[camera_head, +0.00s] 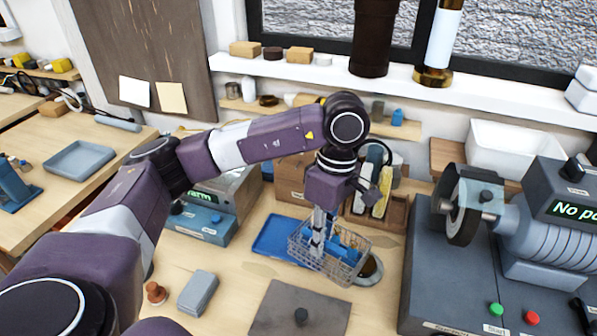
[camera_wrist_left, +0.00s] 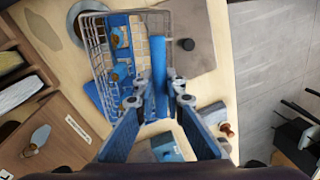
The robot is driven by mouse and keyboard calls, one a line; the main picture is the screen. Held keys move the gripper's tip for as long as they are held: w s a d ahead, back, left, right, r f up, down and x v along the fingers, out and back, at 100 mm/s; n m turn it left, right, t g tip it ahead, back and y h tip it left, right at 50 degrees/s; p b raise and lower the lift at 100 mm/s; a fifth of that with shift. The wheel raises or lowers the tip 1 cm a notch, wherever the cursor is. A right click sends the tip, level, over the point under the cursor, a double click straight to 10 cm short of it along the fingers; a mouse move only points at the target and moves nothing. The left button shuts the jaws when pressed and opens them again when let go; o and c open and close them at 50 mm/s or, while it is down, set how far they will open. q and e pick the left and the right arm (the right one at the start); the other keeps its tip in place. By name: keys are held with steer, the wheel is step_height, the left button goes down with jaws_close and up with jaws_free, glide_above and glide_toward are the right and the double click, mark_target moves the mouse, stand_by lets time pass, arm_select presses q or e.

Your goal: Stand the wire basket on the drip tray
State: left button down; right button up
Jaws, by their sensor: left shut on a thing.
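The wire basket (camera_head: 340,268) is grey mesh with several blue pieces inside. It shows in the head view at the centre and in the left wrist view (camera_wrist_left: 93,50). My left gripper (camera_head: 317,238) points down at the basket, shut on it; in the left wrist view its fingers (camera_wrist_left: 159,95) close around a blue bar at the basket's side. The blue drip tray (camera_head: 268,238) lies flat on the bench, left of and partly behind the basket. The basket overlaps its right part in the head view; I cannot tell whether they touch. My right gripper is out of view.
A grey machine (camera_head: 450,270) stands at the right. A dark flat plate (camera_head: 290,315) and a grey box (camera_head: 198,292) lie in front. A round dish (camera_head: 371,270) sits right of the basket. A wooden organiser (camera_head: 393,215) stands behind.

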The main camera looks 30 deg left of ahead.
arm_select(q)
steer(key=w+n, duration=0.1)
steer(key=n, duration=0.1)
steer(key=w+n, duration=0.1)
steer(key=n, duration=0.2)
steer(key=a+r+n+h+p, duration=0.1)
steer(key=n, duration=0.1)
steer(key=shift+w+a+n+t, duration=0.1)
steer(key=shift+w+n+t, duration=0.2)
steer(key=shift+w, duration=0.1)
steer(key=w+a+n, duration=0.1)
steer(key=n, duration=0.2)
steer(key=w+a+n+t+p, duration=0.1)
steer(key=n, duration=0.3)
steer(key=w+r+n+h, duration=0.1)
steer(key=n, duration=0.2)
steer(key=shift+w+a+n+p, duration=0.25)
steer(key=shift+a+n+p, duration=0.05)
steer(key=shift+a+p, duration=0.1)
steer(key=w+a+f+n+t+y, duration=0.1)
steer(key=a+n, duration=0.3)
steer(key=n, duration=0.6)
steer(key=w+a+f+n+t+y+p, duration=0.1)
steer(key=w+a+n, duration=0.3)
steer(key=n, duration=0.7)
steer(key=shift+a+f, duration=0.15)
steer(key=shift+a, duration=0.05)
steer(key=shift+f+b, duration=0.35)
steer(key=shift+f, duration=4.4)
